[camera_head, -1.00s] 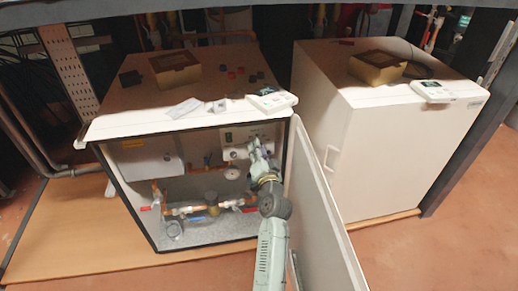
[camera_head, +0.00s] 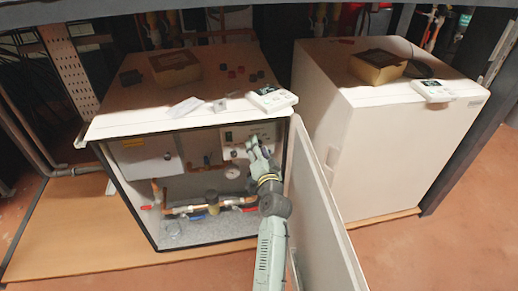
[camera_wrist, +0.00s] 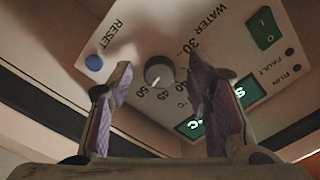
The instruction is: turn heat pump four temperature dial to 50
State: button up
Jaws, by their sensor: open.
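The temperature dial (camera_wrist: 159,72) is a small grey round knob on a white control panel (camera_wrist: 200,28) with printed numbers 30 to 50 around it. The panel also shows in the head view (camera_head: 236,139), inside the open left cabinet. My gripper (camera_wrist: 163,90) is open, its two purple-padded fingers on either side of the dial in the wrist view with gaps to it. I cannot tell how far the fingertips are from the panel. In the head view my gripper (camera_head: 258,150) is at the panel and hides part of it.
A blue reset button (camera_wrist: 94,62), a green switch (camera_wrist: 263,28) and a green display (camera_wrist: 190,129) are near the dial. The open cabinet door (camera_head: 322,215) stands close to the right of my arm. Pipes with valves (camera_head: 212,208) lie below the panel.

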jog(key=s+d, duration=0.2)
jog(key=s, duration=1)
jog(key=shift+d, duration=0.15)
jog(key=shift+w, duration=0.1)
